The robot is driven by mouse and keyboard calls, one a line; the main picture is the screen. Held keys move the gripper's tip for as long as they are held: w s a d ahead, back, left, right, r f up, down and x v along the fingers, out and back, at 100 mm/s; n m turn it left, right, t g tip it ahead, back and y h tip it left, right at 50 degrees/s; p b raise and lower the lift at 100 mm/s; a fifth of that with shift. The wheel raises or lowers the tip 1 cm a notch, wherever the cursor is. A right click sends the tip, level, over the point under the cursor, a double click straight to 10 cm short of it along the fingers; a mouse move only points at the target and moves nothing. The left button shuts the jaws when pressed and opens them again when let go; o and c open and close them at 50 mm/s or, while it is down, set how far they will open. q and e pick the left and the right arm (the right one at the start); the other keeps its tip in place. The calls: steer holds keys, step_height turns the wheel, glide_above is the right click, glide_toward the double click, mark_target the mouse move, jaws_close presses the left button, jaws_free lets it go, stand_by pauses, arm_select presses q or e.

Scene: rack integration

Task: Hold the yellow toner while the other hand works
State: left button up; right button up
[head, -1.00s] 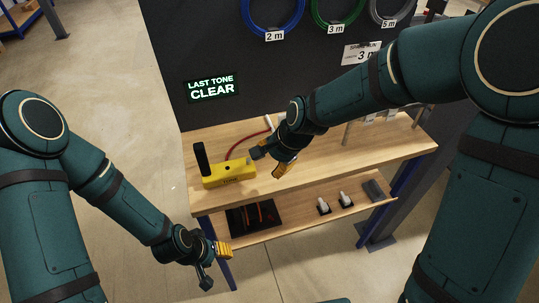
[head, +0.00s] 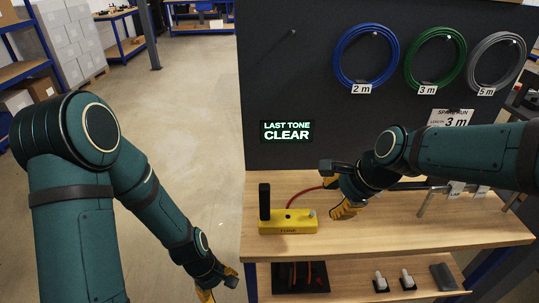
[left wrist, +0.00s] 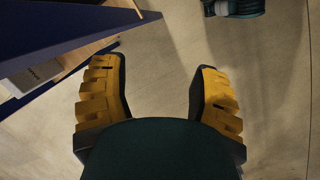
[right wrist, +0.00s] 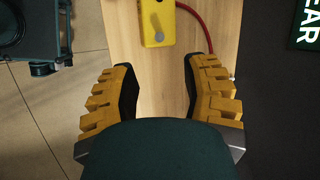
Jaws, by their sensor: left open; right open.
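The yellow toner (head: 288,228) sits on the wooden bench top near its left end, with a black upright post at its left end and a grey knob at its right. A red cable runs from behind it. Its end with the knob also shows in the right wrist view (right wrist: 157,22). My right gripper (head: 338,198) is open and empty above the bench, just right of the toner and apart from it. My left gripper (head: 215,290) is open and empty, low in front of the bench's left end; in the left wrist view only floor shows between its fingers (left wrist: 160,95).
The bench top (head: 400,230) is clear in its middle. A lower shelf holds a black tray (head: 285,278), two white-topped pieces and a dark block. Blue, green and grey cable coils hang on the dark panel (head: 310,60). A sign reads LAST TONE CLEAR (head: 287,131).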

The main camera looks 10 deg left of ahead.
arm_select(q)
steer(key=w+r+n+t, duration=0.1)
steer(key=w+r, duration=0.4)
steer(key=w+d+r+n+t, duration=0.1)
steer(key=w+r+n, duration=0.1)
steer(key=w+r, duration=0.4)
steer(key=w+d+r+n+t+h, duration=0.1)
steer(key=w+r, duration=0.5)
steer(key=shift+w+n+t, duration=0.2)
steer(key=shift+n+t, duration=0.1)
steer(key=shift+n, duration=0.1)
steer(key=w+d+r+m, duration=0.2)
steer(key=d+r, duration=0.3)
steer(key=d, duration=0.2)
steer(key=w+d+r+m, duration=0.1)
steer(key=w+d+r, duration=0.2)
steer(key=d+r, duration=0.25)
step_height(320, 180, up, 8)
steer(key=n+g+y, duration=0.4)
steer(key=n, duration=0.2)
glide_above(268, 201)
steer(key=w, duration=0.2)
steer(key=shift+s+f, duration=0.15)
steer(key=shift+s, duration=0.05)
steer(key=shift+s+a, duration=0.1)
steer(key=shift+s, duration=0.05)
steer(key=shift+f, duration=0.35)
step_height(268, 201, down, 13)
steer(key=shift+r, duration=0.1)
steer(key=shift+c, duration=0.4)
